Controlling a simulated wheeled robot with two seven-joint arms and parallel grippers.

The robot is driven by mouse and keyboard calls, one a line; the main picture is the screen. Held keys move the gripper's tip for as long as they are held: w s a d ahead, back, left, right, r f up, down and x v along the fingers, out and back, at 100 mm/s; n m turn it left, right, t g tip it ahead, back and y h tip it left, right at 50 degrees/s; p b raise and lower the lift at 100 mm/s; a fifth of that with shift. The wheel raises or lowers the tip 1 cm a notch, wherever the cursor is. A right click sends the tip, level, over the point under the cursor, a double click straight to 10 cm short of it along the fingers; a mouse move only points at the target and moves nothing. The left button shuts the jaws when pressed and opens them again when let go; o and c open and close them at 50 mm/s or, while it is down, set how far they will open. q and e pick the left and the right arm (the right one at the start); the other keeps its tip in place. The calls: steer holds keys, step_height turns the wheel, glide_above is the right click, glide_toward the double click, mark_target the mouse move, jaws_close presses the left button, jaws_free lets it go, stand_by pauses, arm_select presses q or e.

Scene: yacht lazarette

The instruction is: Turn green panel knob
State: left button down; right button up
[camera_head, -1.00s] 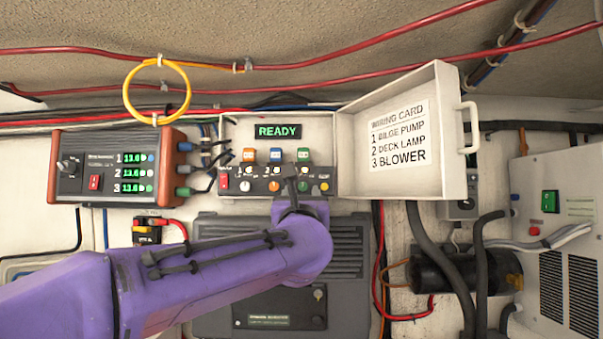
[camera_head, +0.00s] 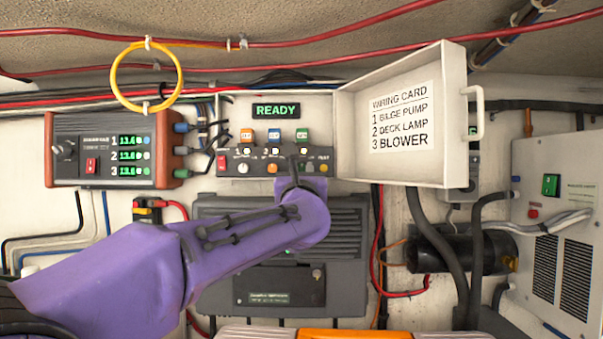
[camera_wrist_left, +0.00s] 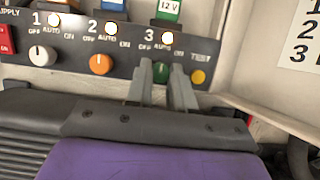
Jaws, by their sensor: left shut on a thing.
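The green knob (camera_wrist_left: 160,72) is the third knob in a row on the dark control panel (camera_head: 228,162), under the number 3. In the left wrist view my left gripper (camera_wrist_left: 162,82) has one finger on each side of it and is shut on it. In the head view the purple left arm reaches the panel and my left gripper (camera_head: 294,168) largely hides the green knob. A white knob (camera_wrist_left: 42,55) and an orange knob (camera_wrist_left: 101,63) sit to its left, and a yellow button (camera_wrist_left: 198,76) to its right. My right gripper is not in view.
A "READY" display (camera_head: 277,110) is above the panel. The open lid (camera_head: 425,165) with the wiring card stands to the right. A meter box (camera_head: 110,150) is at left, with cables between. A grey vented case (camera_head: 340,240) is below. Hoses and a black cylinder (camera_head: 445,255) are at right.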

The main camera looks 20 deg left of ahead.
arm_select(q)
steer(key=shift+a+f+m+b, duration=0.1)
steer(key=shift+f+m+b, duration=0.15)
steer(key=shift+m+b, duration=0.25)
steer(key=shift+m+h+b, duration=0.6)
steer(key=shift+m+b, duration=0.1)
steer(key=shift+b, duration=0.15)
steer(key=shift+m+h, duration=0.4)
steer(key=shift+m, duration=0.2)
steer(key=shift+r+m+h, duration=0.15)
steer(key=shift+m+h, duration=0.25)
steer(key=shift+m, duration=0.2)
steer(key=m, duration=0.1)
steer(key=m+h+p, duration=0.1)
steer(key=m, duration=0.2)
steer(key=shift+a+r+m+h, duration=0.1)
steer(key=shift+r+m+h, duration=0.2)
steer(key=shift+h, duration=0.1)
steer(key=shift+m+h+p, duration=0.8)
steer(key=shift+m+p, duration=0.15)
steer(key=shift+m, duration=0.35)
steer(key=shift+f+m, duration=0.1)
steer(key=shift+m, duration=0.3)
steer(key=shift+f+g, duration=0.1)
steer(key=shift+g, duration=0.2)
